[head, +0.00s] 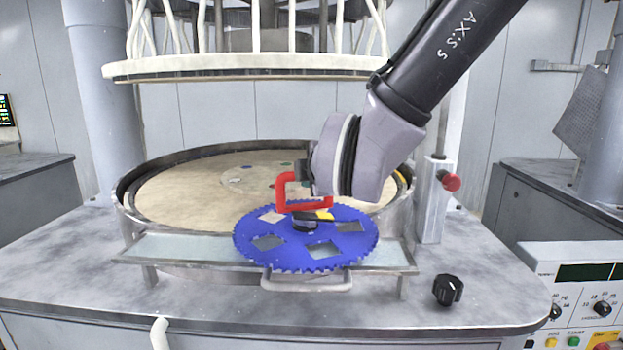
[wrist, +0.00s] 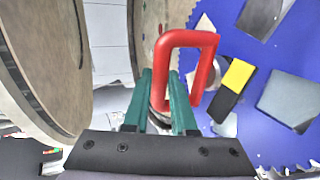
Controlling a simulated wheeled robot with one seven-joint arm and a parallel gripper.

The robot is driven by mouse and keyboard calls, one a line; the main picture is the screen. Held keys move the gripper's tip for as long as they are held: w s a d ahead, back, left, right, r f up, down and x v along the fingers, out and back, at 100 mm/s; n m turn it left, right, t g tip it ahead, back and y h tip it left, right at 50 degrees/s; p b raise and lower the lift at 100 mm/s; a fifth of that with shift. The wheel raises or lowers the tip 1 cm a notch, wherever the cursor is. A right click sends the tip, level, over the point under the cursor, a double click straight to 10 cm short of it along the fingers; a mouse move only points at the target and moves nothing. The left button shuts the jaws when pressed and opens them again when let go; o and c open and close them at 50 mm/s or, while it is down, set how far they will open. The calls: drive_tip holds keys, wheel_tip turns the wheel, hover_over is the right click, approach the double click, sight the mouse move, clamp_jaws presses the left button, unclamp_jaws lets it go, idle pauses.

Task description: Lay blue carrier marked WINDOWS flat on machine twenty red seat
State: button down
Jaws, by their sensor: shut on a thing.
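The blue toothed carrier (head: 288,229) has several square windows. It shows nearly level over the front ledge of the round beige platen (head: 165,205), overlapping its front rim. It also fills the right of the wrist view (wrist: 290,60). I cannot read any mark on it. A red handle (head: 281,192) stands on the carrier, with a black and yellow piece beside it. My gripper (wrist: 161,72) is shut on the red handle (wrist: 213,40), its green fingers at one side of it. Small coloured spots (head: 286,164) lie on the platen's middle; I cannot tell for sure which is red.
A white-rimmed upper plate (head: 240,68) hangs above the platen. A metal post with a red knob (head: 451,182) stands right of the platen. A black knob (head: 447,290) sits on the front right worktop. A control panel (head: 590,300) is at the far right.

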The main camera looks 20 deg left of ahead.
drive_tip(key=shift+w+a, duration=5.8)
drive_tip(key=shift+w, duration=2.4)
wheel_tip(320, 180, down, 6)
drive_tip(key=w+a, duration=0.2)
drive_tip(key=shift+w+f, duration=0.15)
drive_tip(key=shift+w, duration=0.15)
drive_tip(key=shift+d+f, duration=0.1)
drive_tip(key=shift+f, duration=0.15)
